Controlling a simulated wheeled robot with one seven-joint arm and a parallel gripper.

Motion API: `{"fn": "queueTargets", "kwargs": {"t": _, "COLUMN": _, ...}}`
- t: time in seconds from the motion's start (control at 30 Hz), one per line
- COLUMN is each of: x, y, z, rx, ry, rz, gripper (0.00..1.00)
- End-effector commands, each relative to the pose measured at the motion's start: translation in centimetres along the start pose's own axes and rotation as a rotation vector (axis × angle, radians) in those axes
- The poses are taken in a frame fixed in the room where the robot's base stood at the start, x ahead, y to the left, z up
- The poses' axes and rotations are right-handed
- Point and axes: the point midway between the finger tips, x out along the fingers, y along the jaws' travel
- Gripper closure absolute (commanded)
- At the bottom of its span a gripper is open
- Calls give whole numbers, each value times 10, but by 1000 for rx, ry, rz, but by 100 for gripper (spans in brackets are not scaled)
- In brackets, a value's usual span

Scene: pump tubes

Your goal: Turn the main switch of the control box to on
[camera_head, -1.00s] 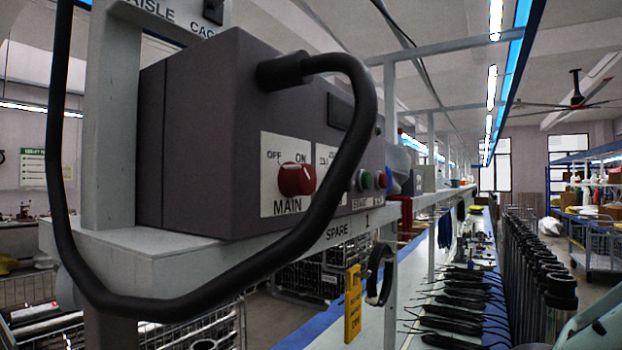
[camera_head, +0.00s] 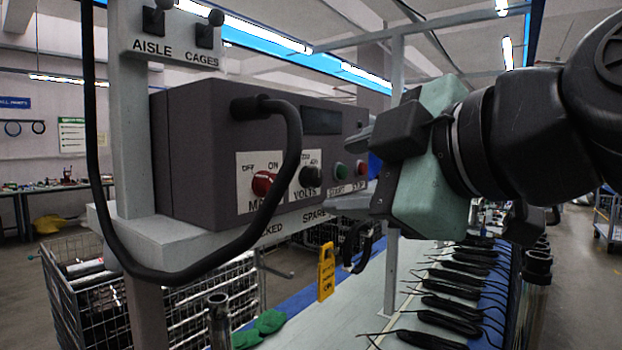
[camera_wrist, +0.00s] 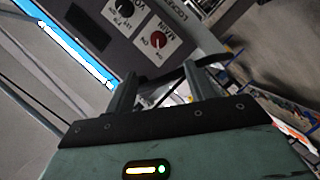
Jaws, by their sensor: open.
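The dark grey control box (camera_head: 195,150) sits on a pale shelf in the head view. Its red main switch (camera_head: 264,183) is a round knob on a white plate with OFF at left and ON at right. The knob also shows in the wrist view (camera_wrist: 157,40), beyond the fingertips. My gripper (camera_head: 367,168) is open and empty, to the right of the box and apart from the switch. Its two fingers (camera_wrist: 161,78) stand apart in the wrist view. The lower edge of the main plate is partly hidden by the cable in the head view.
A thick black cable (camera_head: 292,150) loops from the box's front, close to the main switch. The black volts knob (camera_head: 311,176) and green and red buttons lie right of it. A yellow tag (camera_head: 326,271) hangs below the shelf (camera_head: 160,240). Black tools (camera_head: 440,305) lie on the bench.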

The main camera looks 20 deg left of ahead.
Motion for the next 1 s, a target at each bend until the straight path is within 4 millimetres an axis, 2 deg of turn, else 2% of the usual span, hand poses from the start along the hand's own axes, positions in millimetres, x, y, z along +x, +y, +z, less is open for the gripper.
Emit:
{"fn": "queueTargets", "kwargs": {"t": 0.17, "x": 12, "y": 4, "z": -2, "rx": -15, "ry": 5, "rz": 11, "gripper": 46}}
{"fn": "queueTargets", "kwargs": {"t": 0.27, "x": 27, "y": 2, "z": -3, "rx": -16, "ry": 5, "rz": 8, "gripper": 46}}
{"fn": "queueTargets", "kwargs": {"t": 0.7, "x": 120, "y": 2, "z": -1, "rx": -16, "ry": 2, "rz": 9, "gripper": 46}}
{"fn": "queueTargets", "kwargs": {"t": 1.0, "x": 164, "y": 5, "z": -2, "rx": -15, "ry": 2, "rz": 10, "gripper": 46}}
